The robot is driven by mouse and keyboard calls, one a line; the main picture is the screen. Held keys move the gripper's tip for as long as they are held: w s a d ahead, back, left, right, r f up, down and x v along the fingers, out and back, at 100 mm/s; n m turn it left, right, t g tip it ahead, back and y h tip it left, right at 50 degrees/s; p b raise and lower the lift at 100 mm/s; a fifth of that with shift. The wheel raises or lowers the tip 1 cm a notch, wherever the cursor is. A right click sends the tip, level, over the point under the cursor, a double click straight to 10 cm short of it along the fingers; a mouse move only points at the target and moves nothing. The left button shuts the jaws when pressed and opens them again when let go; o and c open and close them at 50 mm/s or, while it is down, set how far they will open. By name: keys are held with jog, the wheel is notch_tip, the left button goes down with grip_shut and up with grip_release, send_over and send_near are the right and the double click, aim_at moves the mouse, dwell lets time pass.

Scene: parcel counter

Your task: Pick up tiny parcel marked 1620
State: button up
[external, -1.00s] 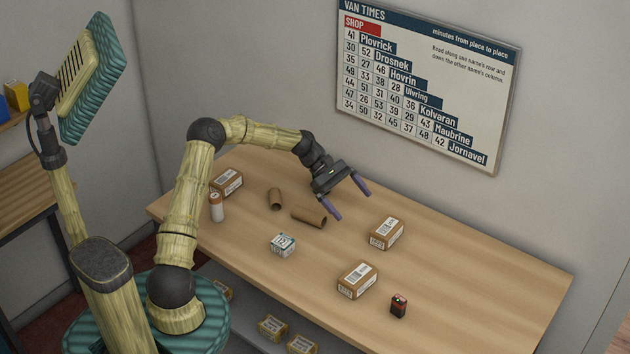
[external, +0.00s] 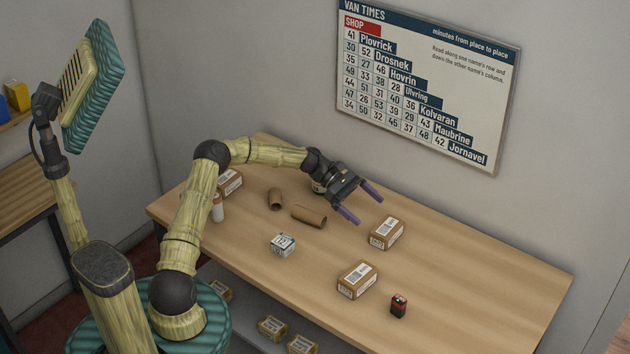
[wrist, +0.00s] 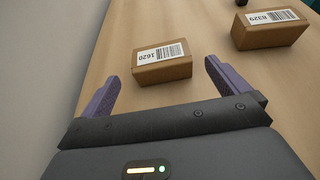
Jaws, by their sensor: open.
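The parcel marked 1620 (wrist: 162,73) is a small brown box with a white barcode label on top. In the wrist view it lies ahead of my gripper, framed between the purple fingers and beyond their tips. In the external view it appears to be the brown box (external: 386,234) toward the wall side of the counter. My gripper (external: 368,209) is open and empty, above the counter to the upper left of that box and apart from it.
A parcel marked 8329 (wrist: 268,32) lies to its right, seemingly the nearer box (external: 357,281) outside. A battery (external: 398,306), small white box (external: 283,245), cardboard tubes (external: 309,215) and another parcel (external: 229,182) stand around. The wall (wrist: 40,60) runs along the left.

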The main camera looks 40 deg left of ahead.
aim_at(395, 235)
jog(key=x, duration=0.6)
jog(key=shift+d+f, duration=0.1)
jog(key=shift+d, duration=0.05)
jog(key=x, duration=0.2)
jog(key=p+x, duration=0.1)
jog(key=x, duration=0.2)
jog(key=shift+w+f, duration=0.1)
jog(key=shift+f, duration=0.2)
jog(key=c, duration=0.8)
